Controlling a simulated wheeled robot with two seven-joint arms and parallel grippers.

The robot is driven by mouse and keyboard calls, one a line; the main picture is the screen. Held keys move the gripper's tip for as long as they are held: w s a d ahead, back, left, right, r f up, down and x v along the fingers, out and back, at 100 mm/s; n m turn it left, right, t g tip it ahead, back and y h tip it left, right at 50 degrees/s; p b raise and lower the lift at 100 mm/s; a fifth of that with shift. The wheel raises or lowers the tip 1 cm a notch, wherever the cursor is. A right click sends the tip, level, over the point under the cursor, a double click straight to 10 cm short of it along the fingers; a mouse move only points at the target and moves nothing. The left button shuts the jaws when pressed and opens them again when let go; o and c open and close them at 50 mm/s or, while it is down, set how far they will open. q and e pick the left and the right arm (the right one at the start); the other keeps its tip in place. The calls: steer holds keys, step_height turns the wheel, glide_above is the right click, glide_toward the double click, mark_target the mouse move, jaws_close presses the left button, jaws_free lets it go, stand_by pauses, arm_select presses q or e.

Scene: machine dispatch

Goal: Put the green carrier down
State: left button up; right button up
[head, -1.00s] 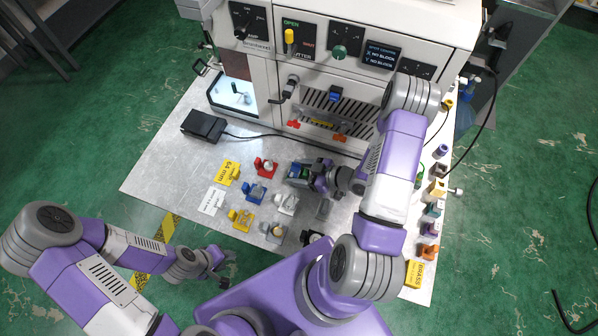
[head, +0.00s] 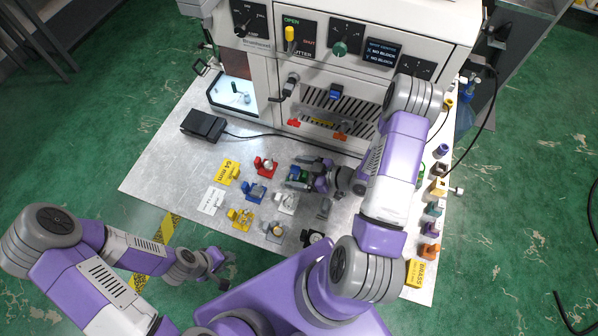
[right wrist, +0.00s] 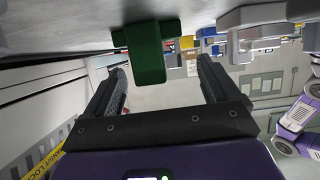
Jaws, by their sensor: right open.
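The green carrier (head: 297,178) stands on the metal plate among the other coloured carriers, partly hidden by my right gripper (head: 304,173). In the right wrist view the plate is at the top, and the green carrier (right wrist: 146,50) rests against it. There my right gripper (right wrist: 162,78) is open, a finger on each side, with clear gaps and nothing clamped. My left gripper (head: 217,267) is at the lower left, off the plate and far from the carrier; its jaws are too small to read.
Red (head: 265,165), blue (head: 255,190), yellow (head: 241,217) and white (head: 286,203) carriers stand close by. The machine (head: 335,65) with its open bay is behind. A black pedal (head: 203,125) lies at the left; several coloured pieces line the plate's right edge.

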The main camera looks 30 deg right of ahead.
steer(key=shift+s+a+f, duration=0.1)
steer(key=shift+s+f, duration=0.1)
steer(key=shift+f, duration=0.25)
steer(key=shift+w+r+p, duration=0.15)
steer(key=shift+r+p, duration=0.4)
steer(key=shift+p, duration=0.2)
steer(key=p+v, duration=0.1)
steer(key=v, duration=1.1)
steer(key=shift+r, duration=0.15)
steer(key=shift+w, duration=0.1)
